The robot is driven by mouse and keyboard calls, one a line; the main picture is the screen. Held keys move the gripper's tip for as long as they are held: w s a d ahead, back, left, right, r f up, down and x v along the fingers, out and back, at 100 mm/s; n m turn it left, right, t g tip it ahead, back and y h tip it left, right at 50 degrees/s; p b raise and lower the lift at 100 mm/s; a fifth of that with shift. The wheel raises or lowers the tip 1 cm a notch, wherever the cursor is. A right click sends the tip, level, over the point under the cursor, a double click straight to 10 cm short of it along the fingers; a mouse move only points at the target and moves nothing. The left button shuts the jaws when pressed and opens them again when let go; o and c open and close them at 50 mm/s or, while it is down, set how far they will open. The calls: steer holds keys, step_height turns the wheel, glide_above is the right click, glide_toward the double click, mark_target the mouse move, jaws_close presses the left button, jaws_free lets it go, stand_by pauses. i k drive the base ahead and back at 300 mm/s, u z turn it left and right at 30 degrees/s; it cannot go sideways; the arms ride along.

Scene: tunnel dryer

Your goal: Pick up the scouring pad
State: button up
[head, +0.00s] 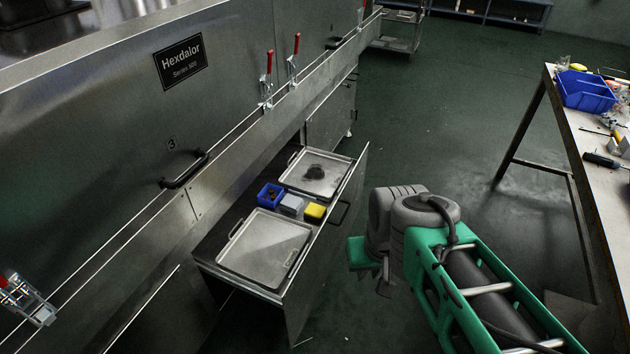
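An open drawer under the steel machine holds several small things between two metal trays. A yellow block (314,212) with a dark side lies there and looks like a sponge or scouring pad. A grey block (291,205) sits just left of it. My gripper (369,268) hangs right of the drawer, apart from all of these. Its fingers are small and partly hidden, so their opening is unclear.
The drawer has a near tray (240,263), a far tray (340,165) and a small blue bin (262,197). Its front panel (318,275) stands between my gripper and the contents. A workbench (593,187) with a blue bin stands right. Open floor lies between.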

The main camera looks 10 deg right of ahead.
mark_target(314, 211)
steer(key=z, duration=1.05)
steer(key=i, duration=1.65)
steer(key=u, duration=4.05)
